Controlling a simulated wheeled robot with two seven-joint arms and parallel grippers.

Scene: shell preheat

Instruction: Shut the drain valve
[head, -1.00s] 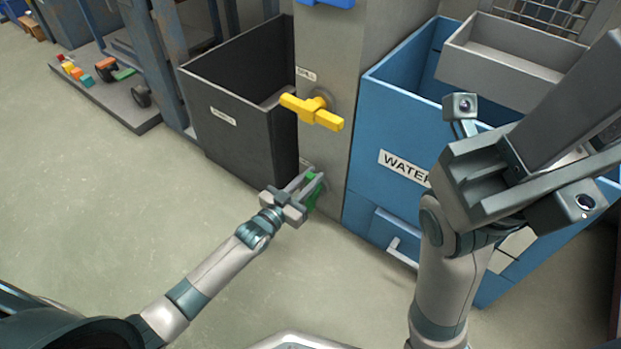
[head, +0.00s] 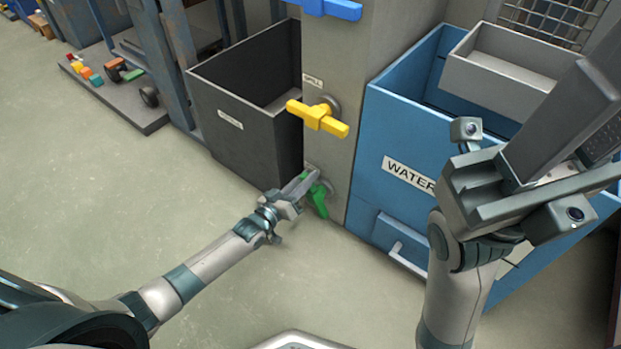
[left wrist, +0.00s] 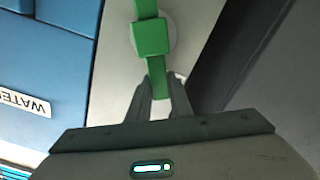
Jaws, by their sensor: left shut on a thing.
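The green valve handle (head: 319,201) sits low on the grey post, below the yellow one. A label beside it is mostly hidden, so I cannot read it as the drain. My left gripper (head: 306,181) is shut on one end of the green handle. In the left wrist view the fingers (left wrist: 160,96) lie on both sides of the green bar's end, and the square green hub (left wrist: 152,37) is beyond them. In the head view the bar slants from upper left to lower right. My right gripper (head: 540,185) is raised at the right, near the camera; its jaws are unclear.
A yellow handle (head: 318,117) under a SPILL label and a blue handle (head: 335,9) are higher on the grey post (head: 345,60). A dark bin (head: 240,130) stands left of the post, a blue WATER bin (head: 400,130) right.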

